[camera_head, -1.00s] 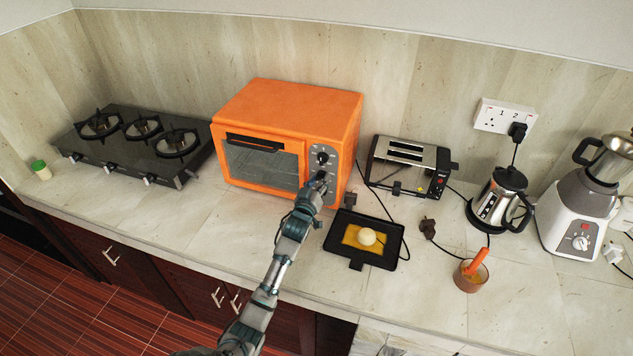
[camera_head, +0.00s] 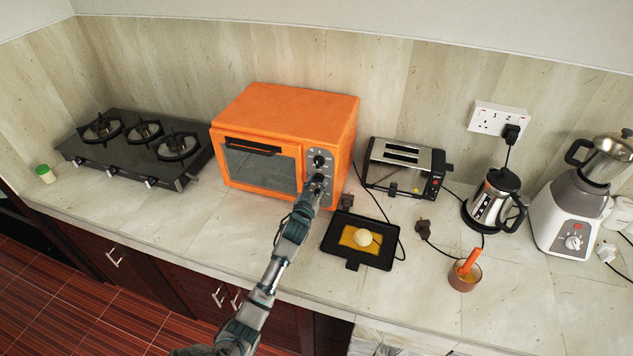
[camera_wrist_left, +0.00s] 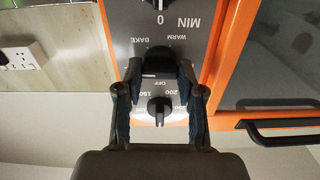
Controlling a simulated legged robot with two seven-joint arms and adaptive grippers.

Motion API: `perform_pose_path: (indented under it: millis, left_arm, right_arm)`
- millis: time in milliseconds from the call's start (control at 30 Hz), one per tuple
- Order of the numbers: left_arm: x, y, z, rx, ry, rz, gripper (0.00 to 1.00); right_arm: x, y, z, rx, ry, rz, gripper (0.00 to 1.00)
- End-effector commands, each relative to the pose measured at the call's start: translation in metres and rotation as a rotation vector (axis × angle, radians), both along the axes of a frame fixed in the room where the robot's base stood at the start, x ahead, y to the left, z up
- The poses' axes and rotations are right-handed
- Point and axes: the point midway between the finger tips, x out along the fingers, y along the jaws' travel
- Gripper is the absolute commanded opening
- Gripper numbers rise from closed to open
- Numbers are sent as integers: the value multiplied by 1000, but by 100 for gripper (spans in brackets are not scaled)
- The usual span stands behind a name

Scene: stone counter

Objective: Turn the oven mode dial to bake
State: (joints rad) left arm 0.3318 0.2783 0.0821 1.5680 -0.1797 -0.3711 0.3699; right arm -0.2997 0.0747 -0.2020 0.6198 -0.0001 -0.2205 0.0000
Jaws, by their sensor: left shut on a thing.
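The orange oven (camera_head: 262,110) stands on the counter with its control panel on the right of its front. My left gripper (camera_head: 317,182) is at the panel, below the upper dial (camera_head: 319,162). In the upside-down left wrist view, the gripper fingers (camera_wrist_left: 158,74) are shut on the mode dial (camera_wrist_left: 160,60), one on each side. The labels WARM and BAKE show beside this dial. Its pointer is hidden, so I cannot tell its setting. The temperature dial (camera_wrist_left: 159,111) and the dial by MIN (camera_wrist_left: 160,5) are apart from the fingers. My right gripper is not in view.
A toaster (camera_head: 404,165) and a black tray (camera_head: 372,258) stand close to the oven's right. The oven door handle (camera_wrist_left: 290,129) is beside the gripper. A gas hob (camera_head: 140,150) is at left. Bare counter lies in front of the oven.

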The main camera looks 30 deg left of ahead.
Motion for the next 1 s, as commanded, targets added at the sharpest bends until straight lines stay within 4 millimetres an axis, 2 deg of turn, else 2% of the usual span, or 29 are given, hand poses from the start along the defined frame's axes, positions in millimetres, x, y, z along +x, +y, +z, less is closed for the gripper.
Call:
perform_pose_path:
  millis: [200,600,1000]
  left_arm:
    - [-1,-1,-4,197,60,-1,3]
    - [-1,-1,-7,549,147,-3,3]
    - [-1,-2,-9,764,200,-5,3]
  right_arm:
    - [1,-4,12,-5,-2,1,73]
    - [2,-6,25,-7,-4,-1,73]
    - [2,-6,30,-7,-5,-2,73]
